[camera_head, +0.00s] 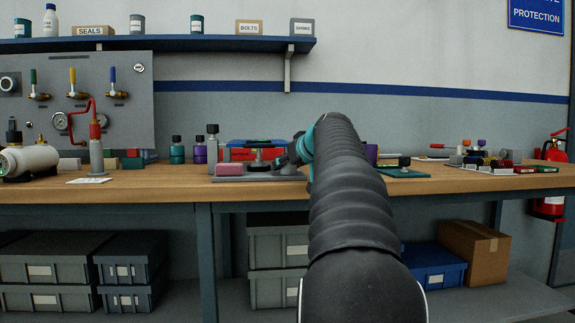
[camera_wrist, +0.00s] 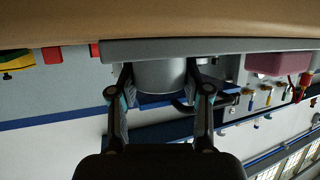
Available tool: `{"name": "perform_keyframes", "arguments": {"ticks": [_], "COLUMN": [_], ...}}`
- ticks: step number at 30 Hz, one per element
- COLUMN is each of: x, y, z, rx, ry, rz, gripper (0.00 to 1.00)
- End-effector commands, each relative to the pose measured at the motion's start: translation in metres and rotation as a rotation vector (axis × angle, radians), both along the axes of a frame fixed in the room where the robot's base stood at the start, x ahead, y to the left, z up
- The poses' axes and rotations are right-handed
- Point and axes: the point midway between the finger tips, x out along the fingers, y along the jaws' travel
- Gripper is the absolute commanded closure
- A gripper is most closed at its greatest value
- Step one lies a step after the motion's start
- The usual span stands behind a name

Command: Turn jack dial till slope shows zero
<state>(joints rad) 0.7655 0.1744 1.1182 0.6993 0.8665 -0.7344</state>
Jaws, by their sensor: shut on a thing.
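My gripper (camera_wrist: 160,76) has its two fingers on either side of a smooth grey cylinder (camera_wrist: 160,74), which looks like the dial. The wrist view is upside down. The cylinder meets a long grey plate (camera_wrist: 220,45) on the bench. In the head view the grey plate (camera_head: 262,179) lies near the bench's front edge, with a dark round-topped part (camera_head: 257,158) on it. My gripper (camera_head: 290,157) is at the plate's right end, mostly hidden by my arm. No slope reading is legible in either view.
A pink block (camera_head: 229,170) sits on the plate's left end. Bottles (camera_head: 177,150) and a red case (camera_head: 236,154) stand behind. At left are a valve panel (camera_head: 85,100) and a tank (camera_head: 28,161). Bare wood (camera_head: 165,180) shows left of the plate.

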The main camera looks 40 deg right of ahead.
Motion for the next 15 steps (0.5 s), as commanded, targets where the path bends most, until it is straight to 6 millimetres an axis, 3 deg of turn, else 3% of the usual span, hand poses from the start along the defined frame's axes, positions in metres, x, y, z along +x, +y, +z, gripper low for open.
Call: {"name": "perform_keyframes", "arguments": {"ticks": [15], "x": [0.0007], "y": [0.0015], "z": [0.003], "rx": [-0.002], "ry": [-0.001], "rz": [-0.118], "gripper": [0.87]}}
